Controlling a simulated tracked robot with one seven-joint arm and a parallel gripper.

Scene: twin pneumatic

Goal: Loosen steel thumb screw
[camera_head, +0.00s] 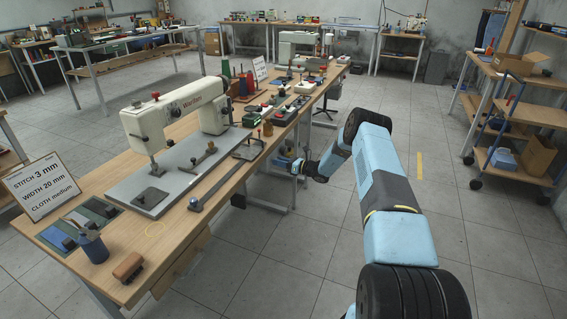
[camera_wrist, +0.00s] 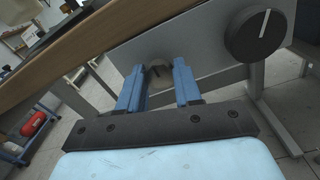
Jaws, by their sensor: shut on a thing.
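The steel thumb screw (camera_wrist: 158,71) shows in the wrist view as a small round metal head with a dark slot. It sits on a grey plate (camera_wrist: 205,62) below the wooden table edge. My gripper (camera_wrist: 159,76) has its two blue fingers on either side of the screw head and is shut on it. In the head view my gripper (camera_head: 297,166) is at the right side of the long table, below its top. The screw cannot be made out there.
A black knob (camera_wrist: 258,34) with a white line is right of my fingers on the same plate. A white sewing machine (camera_head: 175,112) stands on the wooden table (camera_head: 165,238). The floor (camera_head: 290,265) right of the table is open.

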